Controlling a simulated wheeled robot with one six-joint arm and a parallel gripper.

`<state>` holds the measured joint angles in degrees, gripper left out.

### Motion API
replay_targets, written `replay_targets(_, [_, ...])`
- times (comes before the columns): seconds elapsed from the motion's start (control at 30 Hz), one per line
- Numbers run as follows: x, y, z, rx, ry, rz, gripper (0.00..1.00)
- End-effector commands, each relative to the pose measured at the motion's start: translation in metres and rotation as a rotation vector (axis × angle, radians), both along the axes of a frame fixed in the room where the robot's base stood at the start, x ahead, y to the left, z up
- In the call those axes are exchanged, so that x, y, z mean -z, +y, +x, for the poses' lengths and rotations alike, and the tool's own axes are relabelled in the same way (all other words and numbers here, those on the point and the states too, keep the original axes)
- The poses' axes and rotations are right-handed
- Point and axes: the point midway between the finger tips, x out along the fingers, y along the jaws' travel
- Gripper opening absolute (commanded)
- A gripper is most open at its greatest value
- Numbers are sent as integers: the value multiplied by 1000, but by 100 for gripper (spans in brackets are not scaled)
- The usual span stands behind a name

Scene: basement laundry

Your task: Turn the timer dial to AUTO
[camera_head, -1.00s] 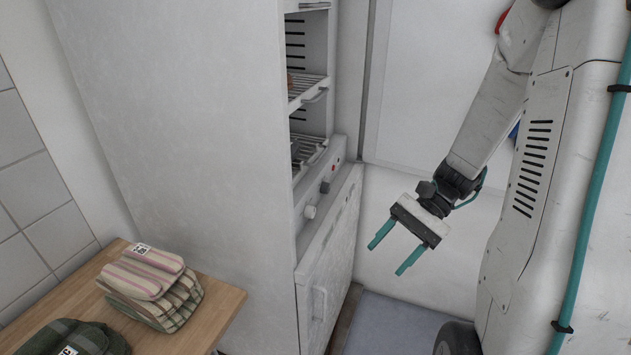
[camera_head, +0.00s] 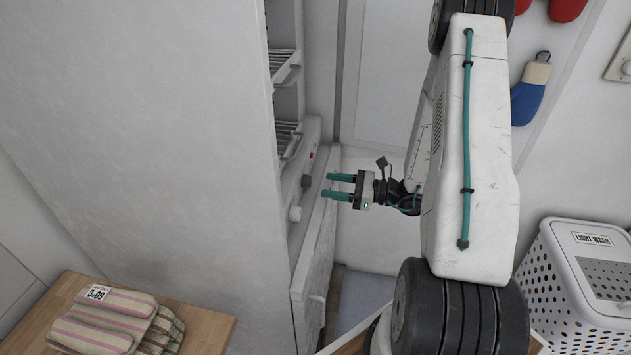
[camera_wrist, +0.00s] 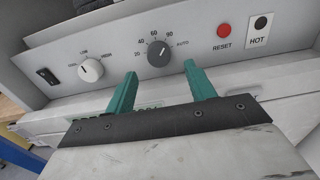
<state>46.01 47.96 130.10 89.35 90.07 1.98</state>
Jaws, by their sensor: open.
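The timer dial (camera_wrist: 158,53) is a dark round knob on the grey control panel, with numbers around its left and top and AUTO at its right. Its pointer is too small to read surely. It also shows as a small dark knob in the head view (camera_head: 306,181). My gripper (camera_head: 326,185) is open and empty, pointing left at the panel, a short way in front of the dial. In the wrist view its teal fingers (camera_wrist: 160,73) stand below and to either side of the dial, apparently not touching it.
A white COOL-LOW-HIGH knob (camera_wrist: 90,69) and a black switch (camera_wrist: 47,76) sit left of the dial. A red RESET button (camera_wrist: 224,30) and HOT indicator (camera_wrist: 260,22) are right. Folded striped cloths (camera_head: 110,322) lie on a wooden top; a white basket (camera_head: 560,290) stands right.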

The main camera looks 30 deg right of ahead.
Motion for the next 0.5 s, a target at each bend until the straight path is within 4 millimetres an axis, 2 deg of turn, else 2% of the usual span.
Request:
replay_targets(0.03, [0,9,6,-7,0,0,55])
replay_targets(0.2, [0,28,24,-9,0,-1,55])
replay_targets(0.5, [0,37,35,-5,0,-1,55])
